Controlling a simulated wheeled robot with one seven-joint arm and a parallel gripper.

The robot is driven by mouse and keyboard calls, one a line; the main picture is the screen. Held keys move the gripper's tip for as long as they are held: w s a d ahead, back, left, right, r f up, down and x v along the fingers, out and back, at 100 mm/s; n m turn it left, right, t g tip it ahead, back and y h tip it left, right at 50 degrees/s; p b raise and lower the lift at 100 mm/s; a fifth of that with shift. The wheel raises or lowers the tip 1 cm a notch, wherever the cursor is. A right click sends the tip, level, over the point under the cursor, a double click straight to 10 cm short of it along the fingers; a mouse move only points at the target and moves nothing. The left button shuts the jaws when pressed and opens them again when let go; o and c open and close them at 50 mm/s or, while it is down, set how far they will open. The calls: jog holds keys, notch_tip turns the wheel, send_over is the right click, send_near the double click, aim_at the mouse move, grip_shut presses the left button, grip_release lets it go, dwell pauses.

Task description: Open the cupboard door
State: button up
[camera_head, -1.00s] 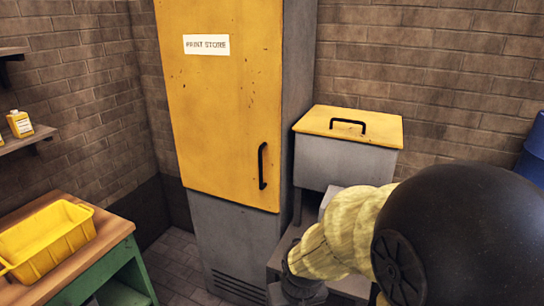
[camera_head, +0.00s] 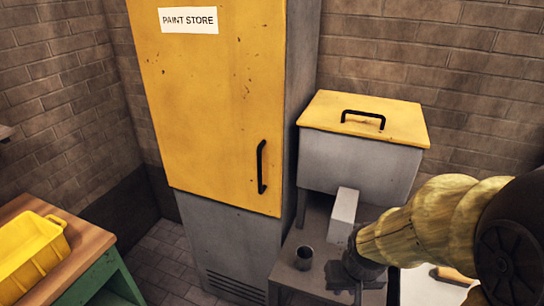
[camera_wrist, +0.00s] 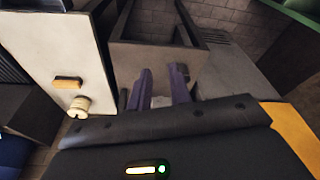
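The tall cupboard has a yellow door (camera_head: 215,110) with a "PAINT STORE" label, and the door is shut. Its black vertical bar handle (camera_head: 262,167) is on the door's lower right. My gripper (camera_wrist: 162,72) shows in the wrist view as two purplish fingers with a gap between them, nothing visibly held. It is apart from the handle; in the head view my wrist is low and to the right of the handle, with the fingertips unclear. The cupboard's grey vented base (camera_wrist: 235,65) appears right of the fingers in the wrist view.
A grey bin with a yellow lid (camera_head: 365,118) stands right of the cupboard. A metal cup (camera_head: 303,258) sits on a low grey stand (camera_head: 283,272) beside the cupboard. A wooden-topped bench (camera_head: 85,245) with a yellow tray (camera_head: 35,255) is left. Floor shows between bench and cupboard.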

jog(key=shift+s, duration=0.15)
jog(key=w+a+t+p, duration=0.1)
jog(key=w+a+t, duration=0.25)
jog(key=w, duration=0.45)
jog(key=w+a+t+p, duration=0.1)
jog(key=w+a+t, duration=0.25)
jog(key=w, duration=0.45)
jog(key=w+a+r+n+t+y, duration=0.2)
jog(key=w+a+r+t+y, duration=0.2)
jog(key=a+r+t, duration=0.3)
jog(key=a, duration=0.2)
jog(key=shift+w+a+n+t+p, duration=0.3)
jog(key=shift+w+n+t+p, duration=0.05)
jog(key=shift+n+t, duration=0.05)
jog(key=shift+w+r, duration=0.1)
